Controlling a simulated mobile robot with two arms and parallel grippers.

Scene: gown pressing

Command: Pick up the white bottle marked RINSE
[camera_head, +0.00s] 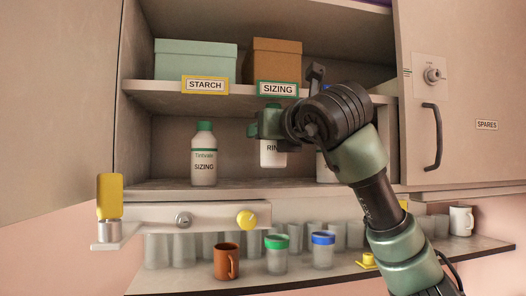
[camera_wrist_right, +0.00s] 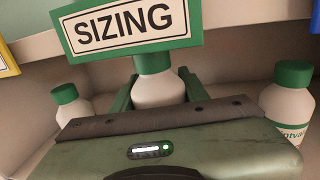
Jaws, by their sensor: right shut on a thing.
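The white bottle marked RINSE (camera_head: 271,159) is in the open cupboard, below the SIZING shelf sign; its label shows only "RIN". My right gripper (camera_head: 268,124) is shut around its upper part. The bottle looks upright, its base above the compartment floor. In the right wrist view the white bottle (camera_wrist_right: 158,90) stands between my two fingers, its green cap (camera_wrist_right: 153,65) partly behind the SIZING sign. My gripper body hides its lower part there. My left gripper is not in view.
A green-capped SIZING bottle (camera_head: 204,160) stands to the left; another white bottle (camera_head: 325,168) stands to the right, partly behind my arm. The upper shelf edge (camera_head: 225,97) and SIZING sign (camera_head: 277,89) are close above. Jars and a brown mug (camera_head: 226,262) stand below.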

